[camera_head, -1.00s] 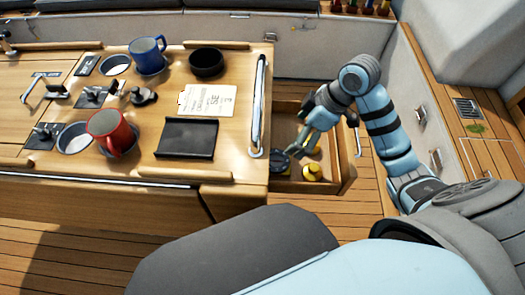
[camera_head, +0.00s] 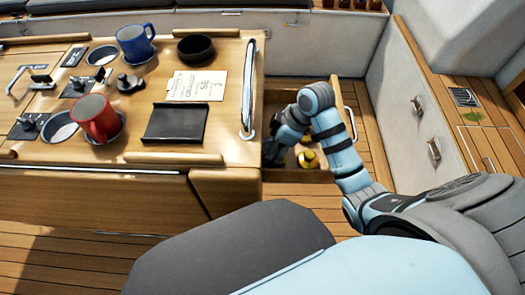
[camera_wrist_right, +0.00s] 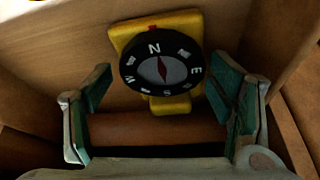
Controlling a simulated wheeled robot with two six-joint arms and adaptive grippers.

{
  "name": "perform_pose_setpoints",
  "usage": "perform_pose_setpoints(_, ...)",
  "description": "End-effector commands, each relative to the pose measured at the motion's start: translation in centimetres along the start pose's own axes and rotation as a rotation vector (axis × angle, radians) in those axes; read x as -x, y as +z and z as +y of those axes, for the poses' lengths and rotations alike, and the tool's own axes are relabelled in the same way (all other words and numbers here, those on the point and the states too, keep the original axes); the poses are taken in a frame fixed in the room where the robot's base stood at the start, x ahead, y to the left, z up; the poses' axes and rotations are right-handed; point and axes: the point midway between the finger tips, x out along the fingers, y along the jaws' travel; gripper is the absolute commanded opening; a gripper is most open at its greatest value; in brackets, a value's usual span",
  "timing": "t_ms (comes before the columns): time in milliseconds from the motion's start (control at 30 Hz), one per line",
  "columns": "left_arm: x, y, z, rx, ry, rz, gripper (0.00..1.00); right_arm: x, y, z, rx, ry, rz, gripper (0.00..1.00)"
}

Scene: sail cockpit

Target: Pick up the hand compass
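The hand compass (camera_wrist_right: 160,70) shows in the right wrist view, with a yellow body and a black dial marked N, E, S and W. It lies in the open wooden drawer. My right gripper (camera_wrist_right: 158,88) is open, with one green-padded finger on each side of the compass's near part. I cannot tell whether the right finger touches it. In the head view my right gripper (camera_head: 275,150) reaches down into the drawer (camera_head: 318,176) and mostly hides what lies below it. My left gripper is not in view.
A yellow object (camera_head: 308,159) lies in the drawer beside my right gripper. The drawer walls stand close around the hand. The tabletop (camera_head: 228,150) holds a red mug (camera_head: 95,117), a blue mug (camera_head: 134,42), a black bowl (camera_head: 201,48), a paper card (camera_head: 197,86) and a black tray (camera_head: 176,123).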

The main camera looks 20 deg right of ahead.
Motion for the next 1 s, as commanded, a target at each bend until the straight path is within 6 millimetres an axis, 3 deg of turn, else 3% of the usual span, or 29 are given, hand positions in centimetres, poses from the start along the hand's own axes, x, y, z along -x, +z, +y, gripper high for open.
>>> perform_pose_setpoints(33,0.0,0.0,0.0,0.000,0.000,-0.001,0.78,0.0,0.0,0.0,0.000,0.000,0.000,0.61)
perform_pose_setpoints(267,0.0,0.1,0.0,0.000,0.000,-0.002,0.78,0.0,0.0,0.0,0.000,0.000,-0.001,0.24)
perform_pose_setpoints(533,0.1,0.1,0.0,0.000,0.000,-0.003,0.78,0.2,0.0,0.1,0.000,0.000,-0.001,0.24)
perform_pose_setpoints(667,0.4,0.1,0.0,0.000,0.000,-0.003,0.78,1.2,0.0,0.9,0.000,0.002,-0.001,0.24)
perform_pose_setpoints(1000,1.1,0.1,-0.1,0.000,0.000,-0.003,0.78,6.9,1.8,8.3,-0.004,0.004,0.000,0.24)
